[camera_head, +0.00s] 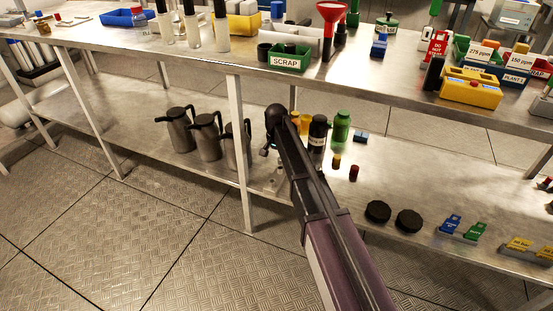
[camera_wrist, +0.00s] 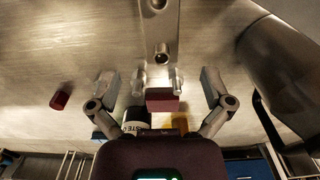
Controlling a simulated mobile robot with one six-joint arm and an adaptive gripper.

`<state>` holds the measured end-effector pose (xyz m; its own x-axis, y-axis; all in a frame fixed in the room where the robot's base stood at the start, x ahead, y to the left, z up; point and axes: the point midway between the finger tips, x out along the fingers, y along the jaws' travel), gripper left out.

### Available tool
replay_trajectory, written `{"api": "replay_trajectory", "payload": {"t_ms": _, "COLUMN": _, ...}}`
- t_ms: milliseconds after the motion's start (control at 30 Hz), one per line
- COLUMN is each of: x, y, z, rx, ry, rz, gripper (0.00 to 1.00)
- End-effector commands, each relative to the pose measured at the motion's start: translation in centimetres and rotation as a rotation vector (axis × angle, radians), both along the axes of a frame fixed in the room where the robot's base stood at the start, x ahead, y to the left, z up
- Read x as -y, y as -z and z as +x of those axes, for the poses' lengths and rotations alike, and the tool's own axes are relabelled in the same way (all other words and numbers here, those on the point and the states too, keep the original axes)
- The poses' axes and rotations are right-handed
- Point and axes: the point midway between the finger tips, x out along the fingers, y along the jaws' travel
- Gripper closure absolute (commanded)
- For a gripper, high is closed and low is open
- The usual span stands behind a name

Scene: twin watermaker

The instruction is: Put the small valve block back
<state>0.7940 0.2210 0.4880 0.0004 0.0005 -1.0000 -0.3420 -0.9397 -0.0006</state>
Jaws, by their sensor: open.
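My gripper (camera_head: 268,149) is low over the lower shelf, largely hidden behind my own arm in the head view. In the wrist view its two fingers stand wide apart (camera_wrist: 160,78). Between them is a small dark red block (camera_wrist: 162,100) with shiny metal fittings on both sides, which may be the small valve block. I see no finger touching it. A metal strip with holes (camera_wrist: 160,32) lies just beyond it. I cannot tell whether the block is seated on the strip.
A dark labelled bottle (camera_head: 318,132), a green bottle (camera_head: 341,127) and a red cylinder (camera_head: 354,172) stand on the lower shelf. Metal jugs (camera_head: 207,137) are at left, black discs (camera_head: 378,211) at right. The bench top with a green SCRAP bin (camera_head: 289,60) is overhead.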

Motion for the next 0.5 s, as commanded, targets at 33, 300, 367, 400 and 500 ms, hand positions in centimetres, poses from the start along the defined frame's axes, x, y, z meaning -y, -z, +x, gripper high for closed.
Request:
{"api": "replay_trajectory", "payload": {"t_ms": 33, "x": 0.0, "y": 0.0, "z": 0.0, "rx": 0.0, "ry": 0.0, "rz": 0.0, "gripper": 0.0}}
{"api": "replay_trajectory", "payload": {"t_ms": 300, "x": 1.0, "y": 0.0, "z": -0.8, "rx": 0.0, "ry": -0.008, "rz": 0.0, "gripper": 0.0}}
{"api": "replay_trajectory", "payload": {"t_ms": 367, "x": 1.8, "y": 0.0, "z": -1.5, "rx": 0.0, "ry": -0.016, "rz": 0.0, "gripper": 0.0}}
{"api": "replay_trajectory", "payload": {"t_ms": 400, "x": 2.5, "y": 0.0, "z": -2.1, "rx": 0.0, "ry": -0.023, "rz": 0.0, "gripper": 0.0}}
{"api": "replay_trajectory", "payload": {"t_ms": 500, "x": 4.8, "y": 0.0, "z": -4.1, "rx": 0.0, "ry": -0.049, "rz": 0.0, "gripper": 0.0}}
